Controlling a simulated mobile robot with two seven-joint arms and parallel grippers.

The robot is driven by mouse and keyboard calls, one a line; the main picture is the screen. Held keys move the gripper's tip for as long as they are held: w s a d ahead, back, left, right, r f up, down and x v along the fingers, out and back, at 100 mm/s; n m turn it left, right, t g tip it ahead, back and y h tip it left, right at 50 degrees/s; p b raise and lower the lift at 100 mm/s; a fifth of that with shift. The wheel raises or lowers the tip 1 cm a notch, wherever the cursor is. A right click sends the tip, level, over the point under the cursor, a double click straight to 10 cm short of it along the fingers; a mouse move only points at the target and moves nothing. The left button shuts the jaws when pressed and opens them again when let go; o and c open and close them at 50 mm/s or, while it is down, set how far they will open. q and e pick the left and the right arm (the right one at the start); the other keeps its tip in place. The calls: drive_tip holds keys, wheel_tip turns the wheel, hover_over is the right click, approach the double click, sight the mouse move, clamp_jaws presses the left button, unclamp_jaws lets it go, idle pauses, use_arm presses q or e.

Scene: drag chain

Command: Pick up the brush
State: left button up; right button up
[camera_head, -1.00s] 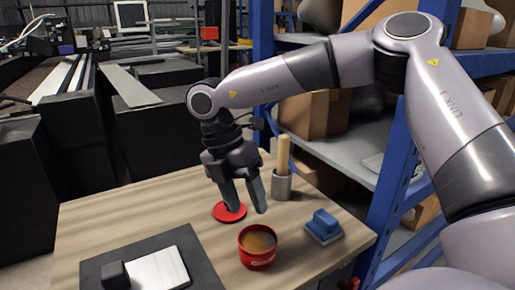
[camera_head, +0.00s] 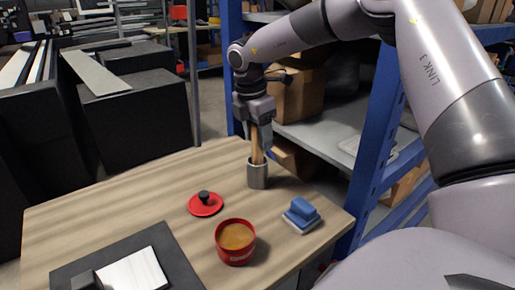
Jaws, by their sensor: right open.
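The brush shows as an upright light wooden handle (camera_head: 257,154) in a grey metal cup (camera_head: 258,176) near the table's far right side. Its lower end is hidden inside the cup. My right gripper (camera_head: 259,142) points down right over the cup, with its fingers on either side of the upper handle. It is open, and I cannot tell whether a finger touches the handle. The top of the handle is hidden by the gripper. My left gripper is not in view.
A red can (camera_head: 235,243) of brown contents stands in front, with its red lid (camera_head: 205,204) behind it. A blue block-shaped tool (camera_head: 302,211) lies at the right edge. A dark mat (camera_head: 178,262) is front left. Blue shelving (camera_head: 372,150) borders the table's right side.

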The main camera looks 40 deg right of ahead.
drive_tip(key=shift+d+f, duration=0.1)
drive_tip(key=shift+f, duration=0.35)
drive_tip(key=shift+c, duration=0.3)
clamp_jaws()
drive_tip(key=shift+r, duration=0.1)
